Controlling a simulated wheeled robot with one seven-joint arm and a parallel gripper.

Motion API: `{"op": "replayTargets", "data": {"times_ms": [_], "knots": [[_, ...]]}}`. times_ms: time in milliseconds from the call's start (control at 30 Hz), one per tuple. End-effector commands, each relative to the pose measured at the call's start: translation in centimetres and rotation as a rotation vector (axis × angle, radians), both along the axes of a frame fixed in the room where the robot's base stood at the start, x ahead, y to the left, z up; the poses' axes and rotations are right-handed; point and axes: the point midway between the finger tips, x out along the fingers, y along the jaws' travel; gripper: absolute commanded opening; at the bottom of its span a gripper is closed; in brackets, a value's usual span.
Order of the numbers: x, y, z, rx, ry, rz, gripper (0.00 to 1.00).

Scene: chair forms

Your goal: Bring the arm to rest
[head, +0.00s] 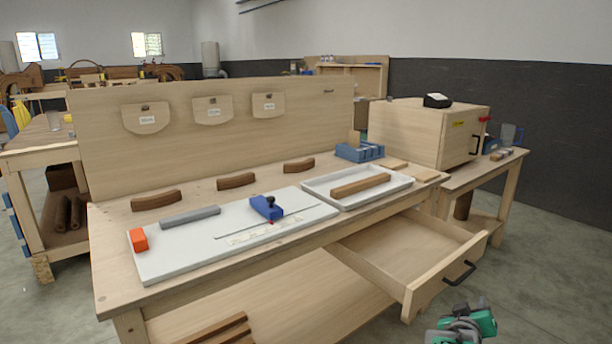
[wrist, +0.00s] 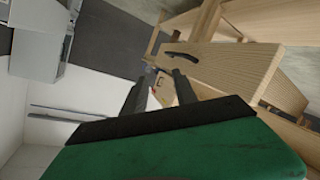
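My gripper (wrist: 158,86) shows in the wrist view with its two dark fingers apart and nothing between them. Its green body fills the bottom of that view. In the head view a green and grey part of my arm (head: 465,325) shows at the bottom right, in front of the open drawer; the fingers cannot be made out there. The drawer (head: 422,262) is pulled out from the workbench (head: 110,262) and looks empty. In the wrist view, a wooden front with a dark handle (wrist: 180,60) lies beyond the fingertips, apart from them.
On the bench are a white board (head: 165,262), a blue tool (head: 266,207), an orange block (head: 139,239), a grey bar (head: 190,217), a white tray (head: 398,186) with a wooden strip, and several curved brown pieces (head: 237,181). A wooden cabinet (head: 412,133) stands right. Floor at right is clear.

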Motion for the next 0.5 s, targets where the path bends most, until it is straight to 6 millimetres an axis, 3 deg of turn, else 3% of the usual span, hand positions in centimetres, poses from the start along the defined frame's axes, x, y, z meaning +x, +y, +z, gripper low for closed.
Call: {"op": "replayTargets", "data": {"times_ms": [33, 167, 300, 400, 500], "knots": [[-0.1, 1.8, 3.4, 0.072, 0.02, 0.01, 0.34], [-2.2, 9.0, 8.3, 0.333, 0.154, 0.047, 0.34], [-8.3, 18.6, 13.1, 0.586, 0.393, 0.108, 0.34], [-13.6, 23.6, 15.7, 0.687, 0.564, 0.141, 0.34], [-17.9, 26.5, 17.2, 0.734, 0.694, 0.158, 0.34]]}}
